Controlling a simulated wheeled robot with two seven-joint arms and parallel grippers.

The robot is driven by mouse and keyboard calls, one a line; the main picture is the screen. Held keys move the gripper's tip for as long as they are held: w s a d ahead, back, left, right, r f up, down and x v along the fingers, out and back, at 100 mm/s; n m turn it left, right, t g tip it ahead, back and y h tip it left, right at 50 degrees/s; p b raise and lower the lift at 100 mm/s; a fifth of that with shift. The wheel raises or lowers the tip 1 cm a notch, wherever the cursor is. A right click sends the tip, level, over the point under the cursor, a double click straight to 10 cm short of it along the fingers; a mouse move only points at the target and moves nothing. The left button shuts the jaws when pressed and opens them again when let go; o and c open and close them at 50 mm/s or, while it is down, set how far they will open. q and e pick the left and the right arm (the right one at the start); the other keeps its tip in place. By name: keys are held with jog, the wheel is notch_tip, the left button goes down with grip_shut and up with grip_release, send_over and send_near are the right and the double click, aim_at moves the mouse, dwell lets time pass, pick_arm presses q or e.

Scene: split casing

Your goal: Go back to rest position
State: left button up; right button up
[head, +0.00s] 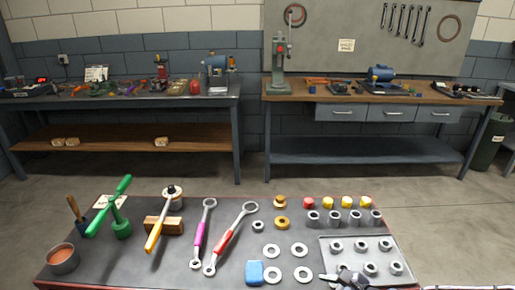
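A grey and black mechanical shape at the bottom edge, over the front of the tray, looks like my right gripper (346,277). It is cut off by the frame, and whether its fingers are apart or hold anything is unclear. My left gripper is not in view. The dark worktable (150,265) in front carries tools and small parts. The grey tray (328,254) at its right holds several metal nuts or bushings.
Left on the worktable are a copper-coloured cup (62,259), a green tool (121,228) and a yellow-handled tool on a wooden block (172,226). Magenta (199,236) and red wrenches (228,238) lie mid-table, with washers and a blue block (255,273) nearby. Two workbenches stand behind open floor.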

jog(key=s+d+r+n+g+h, duration=0.1)
jog(key=s+d+r+n, duration=0.1)
jog(key=s+r+n, duration=0.4)
jog(key=s+d+r+n+h, duration=0.2)
jog(key=s+r+n, duration=0.4)
jog(key=s+n, duration=0.5)
jog(key=n, duration=0.4)
jog(key=shift+d+r+g, duration=0.2)
jog(key=shift+g, duration=0.2)
